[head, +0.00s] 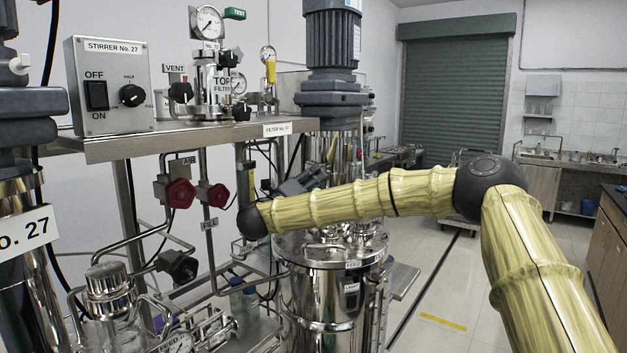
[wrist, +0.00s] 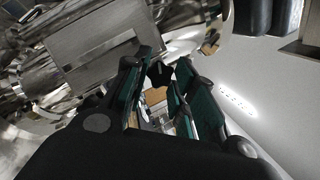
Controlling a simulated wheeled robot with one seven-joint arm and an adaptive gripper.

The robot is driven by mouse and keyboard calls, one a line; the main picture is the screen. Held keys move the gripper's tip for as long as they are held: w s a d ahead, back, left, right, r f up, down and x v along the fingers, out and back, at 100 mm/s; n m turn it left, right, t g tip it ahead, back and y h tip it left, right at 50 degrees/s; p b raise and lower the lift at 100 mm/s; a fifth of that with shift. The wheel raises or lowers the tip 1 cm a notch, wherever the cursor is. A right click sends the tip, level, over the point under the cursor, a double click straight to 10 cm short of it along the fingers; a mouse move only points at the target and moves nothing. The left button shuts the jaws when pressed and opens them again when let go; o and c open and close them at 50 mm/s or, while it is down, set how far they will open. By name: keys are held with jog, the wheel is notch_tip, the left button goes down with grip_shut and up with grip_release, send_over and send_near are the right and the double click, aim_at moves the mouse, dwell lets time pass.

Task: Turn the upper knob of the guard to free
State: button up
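My gripper (head: 305,182) is beside the steel column under the grey stirrer motor in the head view, partly hidden behind my own arm. In the wrist view my gripper (wrist: 163,72) has its green-padded fingers apart. A small black knob-like part (wrist: 159,73) shows between or just beyond the fingers; I cannot tell whether they touch it. Shiny steel, perhaps the guard (head: 334,150), stands below the motor in the head view. I cannot make out its upper knob there, nor any free marking.
A grey motor (head: 333,45) stands above a steel vessel (head: 325,290). A steel shelf (head: 200,140) carries a stirrer box (head: 110,85), gauges and a filter. Red valve knobs (head: 178,193) and pipes crowd the left.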

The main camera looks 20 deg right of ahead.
jog(key=shift+n+b, duration=0.35)
jog(key=shift+n, duration=0.05)
jog(key=n+y+b, duration=0.1)
jog(key=n, duration=0.2)
jog(key=shift+s+y, duration=0.1)
jog(key=shift+y, duration=0.3)
jog(key=shift+r+n+y, duration=0.15)
jog(key=shift+n+y, duration=0.2)
jog(key=shift+n, duration=0.7)
jog(key=shift+r+n+y, duration=0.1)
jog(key=shift+n+y, duration=0.25)
jog(key=shift+n, duration=0.7)
jog(key=o, duration=0.8)
jog(key=shift+c, duration=0.2)
